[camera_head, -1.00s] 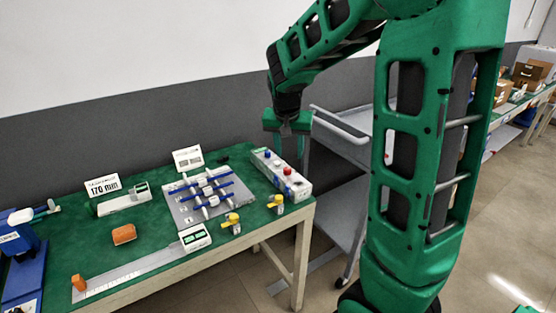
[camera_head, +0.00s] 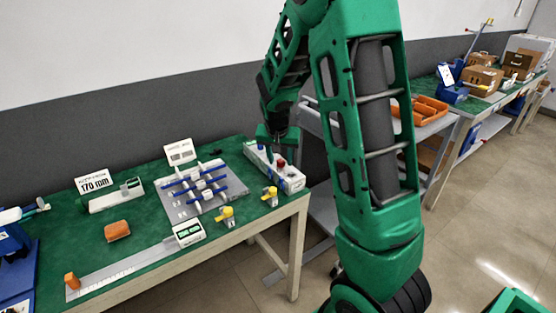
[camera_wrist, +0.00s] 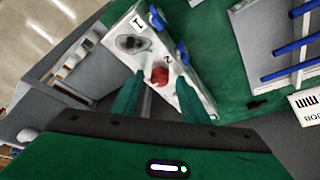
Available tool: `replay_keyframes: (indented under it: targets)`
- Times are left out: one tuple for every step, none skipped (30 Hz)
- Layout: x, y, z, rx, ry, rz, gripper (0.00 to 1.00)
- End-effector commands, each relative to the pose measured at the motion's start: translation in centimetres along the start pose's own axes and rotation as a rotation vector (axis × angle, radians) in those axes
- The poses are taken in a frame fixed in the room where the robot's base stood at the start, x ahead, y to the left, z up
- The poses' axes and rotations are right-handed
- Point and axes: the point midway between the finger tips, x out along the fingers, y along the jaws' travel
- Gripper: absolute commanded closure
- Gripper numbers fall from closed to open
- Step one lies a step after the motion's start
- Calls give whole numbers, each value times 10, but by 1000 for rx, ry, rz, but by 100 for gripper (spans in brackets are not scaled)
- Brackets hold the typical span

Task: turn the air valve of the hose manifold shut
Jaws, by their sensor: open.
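A long white block (camera_head: 289,179), which looks like the hose manifold, lies at the right end of the green table. It carries a red knob (camera_head: 281,163) and blue parts; the wrist view shows the block (camera_wrist: 196,105) with the numbers 1 and 2, blue knobs (camera_wrist: 157,18) along one edge and a dark round fitting by the 1. My gripper (camera_head: 277,148) is over the block, pointing down, open and empty. In the wrist view the red knob (camera_wrist: 160,76) appears between its fingertips (camera_wrist: 159,82). I cannot tell whether they touch it. My gripper partly hides the block.
A grey plate (camera_head: 178,212) with blue bars stands left of the block. Two yellow-handled fittings (camera_head: 226,216) (camera_head: 270,196) sit near the front edge. A ruler gauge (camera_head: 125,266), an orange block (camera_head: 117,230) and signs are farther left. A grey cart stands behind my arm.

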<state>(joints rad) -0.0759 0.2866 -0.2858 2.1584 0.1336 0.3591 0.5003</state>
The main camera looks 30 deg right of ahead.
Motion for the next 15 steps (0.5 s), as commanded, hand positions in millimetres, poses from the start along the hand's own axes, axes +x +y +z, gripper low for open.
replay_keyframes:
  targets:
    - [1, 0, 0, 0, 0, 0, 59]
    - [1, 0, 0, 0, 0, 0, 59]
    - [1, 0, 0, 0, 0, 0, 59]
    - [1, 0, 0, 0, 0, -1, 59]
    - [1, 0, 0, 0, 0, -1, 59]
    - [1, 0, 0, 0, 1, -1, 59]
    - [1, 0, 0, 0, 1, 0, 59]
    - [1, 0, 0, 1, 1, 0, 59]
    - [1, 0, 0, 0, 1, 0, 66]
    - [1, 0, 0, 0, 1, 0, 73]
    - [1, 0, 0, 0, 1, 0, 80]
    - [1, 0, 0, 0, 1, 0, 90]
    - [1, 0, 0, 0, 1, 0, 97]
    - [1, 0, 0, 0, 1, -1, 100]
    - [1, 0, 0, 0, 1, -1, 99]
